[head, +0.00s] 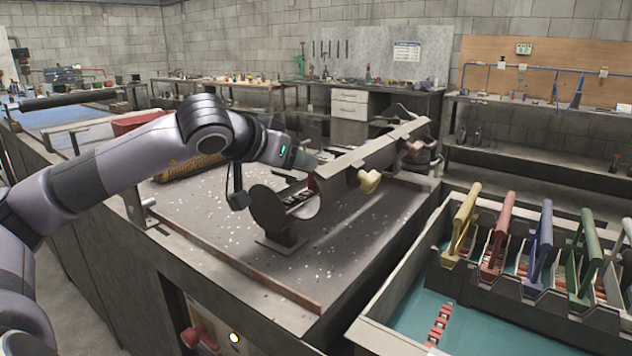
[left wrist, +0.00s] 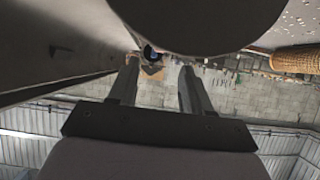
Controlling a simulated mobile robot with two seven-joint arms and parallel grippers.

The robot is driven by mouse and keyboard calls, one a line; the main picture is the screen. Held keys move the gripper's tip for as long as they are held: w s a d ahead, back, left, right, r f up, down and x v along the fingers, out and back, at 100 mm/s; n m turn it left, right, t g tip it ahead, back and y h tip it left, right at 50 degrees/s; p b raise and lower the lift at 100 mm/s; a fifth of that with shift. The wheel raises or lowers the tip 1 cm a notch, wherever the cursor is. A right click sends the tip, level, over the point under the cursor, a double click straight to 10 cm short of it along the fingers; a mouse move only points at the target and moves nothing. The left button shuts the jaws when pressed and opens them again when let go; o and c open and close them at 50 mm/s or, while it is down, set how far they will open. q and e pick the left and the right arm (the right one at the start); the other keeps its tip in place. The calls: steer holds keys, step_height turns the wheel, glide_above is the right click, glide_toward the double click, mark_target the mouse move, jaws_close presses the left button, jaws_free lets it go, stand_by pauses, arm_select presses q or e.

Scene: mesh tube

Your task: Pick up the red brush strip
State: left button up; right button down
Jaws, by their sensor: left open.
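A red brush strip (head: 497,235) stands on edge in the slotted rack at the right, between a yellow strip (head: 463,222) and a blue strip (head: 541,240). My left gripper (head: 312,163) is far to the left of it, beside the grey half-tube trough (head: 345,175) on the workbench. Its two fingers show apart in the left wrist view (left wrist: 155,90), with nothing clear between them. My right gripper is not in view.
The rack stands in a tray (head: 410,300) with a teal floor, where a short red-and-white piece (head: 438,324) lies. A green strip (head: 588,250) is further right. Yellow and red knobs stick out of the trough. A woven brown roll (head: 190,165) lies behind my left arm.

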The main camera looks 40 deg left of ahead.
mark_target(309, 193)
arm_select(q)
steer(key=shift+w+f+p, duration=0.3)
steer(key=shift+w+p, duration=0.2)
steer(key=p+x, duration=0.1)
steer(key=x, duration=0.2)
steer(key=shift+f, duration=0.3)
steer(key=shift+w+a+f, duration=0.1)
steer(key=shift+w+f, duration=0.25)
jaws_close()
stand_by(0.8)
